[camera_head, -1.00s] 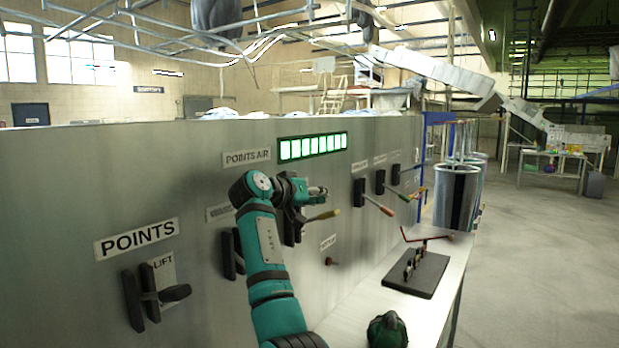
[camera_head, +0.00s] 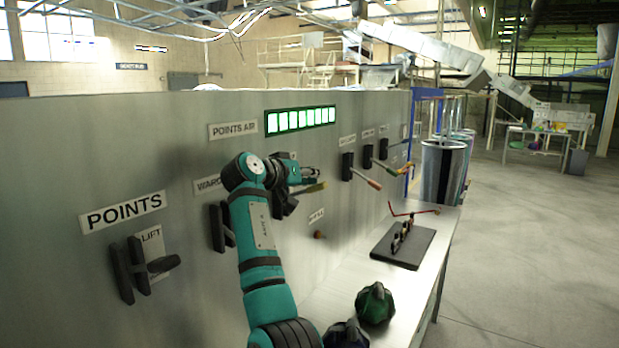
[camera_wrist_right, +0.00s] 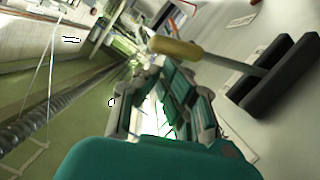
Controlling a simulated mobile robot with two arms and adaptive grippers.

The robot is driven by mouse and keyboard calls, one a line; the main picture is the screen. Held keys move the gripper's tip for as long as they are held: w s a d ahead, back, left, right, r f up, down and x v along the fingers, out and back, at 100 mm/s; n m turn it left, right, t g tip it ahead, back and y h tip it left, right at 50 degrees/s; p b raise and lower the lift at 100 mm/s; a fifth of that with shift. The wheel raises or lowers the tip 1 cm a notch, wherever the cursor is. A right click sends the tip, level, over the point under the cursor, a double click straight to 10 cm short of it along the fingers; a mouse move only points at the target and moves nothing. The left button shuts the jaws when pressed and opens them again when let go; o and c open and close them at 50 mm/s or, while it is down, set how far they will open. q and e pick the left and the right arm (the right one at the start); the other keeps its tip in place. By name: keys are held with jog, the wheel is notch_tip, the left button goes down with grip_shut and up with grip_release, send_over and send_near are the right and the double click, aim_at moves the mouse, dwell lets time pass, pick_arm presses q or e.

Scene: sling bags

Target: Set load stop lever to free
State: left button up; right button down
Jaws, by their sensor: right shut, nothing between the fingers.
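My right gripper (camera_head: 312,174) is shut and empty, just above a lever with a yellow handle (camera_head: 312,188) on the grey panel. The lever's dark bracket (camera_head: 284,204) is partly behind my arm. In the right wrist view the yellow handle (camera_wrist_right: 175,47) sticks out beside and beyond the shut fingers (camera_wrist_right: 160,78), with its dark bracket (camera_wrist_right: 285,75) to the right. I cannot tell whether they touch. No load stop label can be read; the label by this lever is mostly hidden by my arm. My left gripper is not in view.
The panel (camera_head: 60,150) also carries a LIFT lever (camera_head: 150,266), a red-handled lever (camera_head: 367,178) and a yellow-green-handled lever (camera_head: 388,168). A shelf (camera_head: 335,290) below holds a green bag (camera_head: 375,304), a dark bag (camera_head: 346,334) and a black stand (camera_head: 405,248). Open floor lies right.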

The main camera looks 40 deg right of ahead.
jog(key=shift+f, duration=0.25)
notch_tip(320, 180, down, 11)
jog(key=s+m+t+b, duration=0.2)
jog(key=m+b, duration=0.4)
jog(key=b, duration=0.7)
jog(key=shift+s+d+m+t+y, duration=0.3)
jog(key=shift+s+d+y, duration=0.05)
jog(key=shift+d+y, duration=0.1)
jog(key=shift+f, duration=0.1)
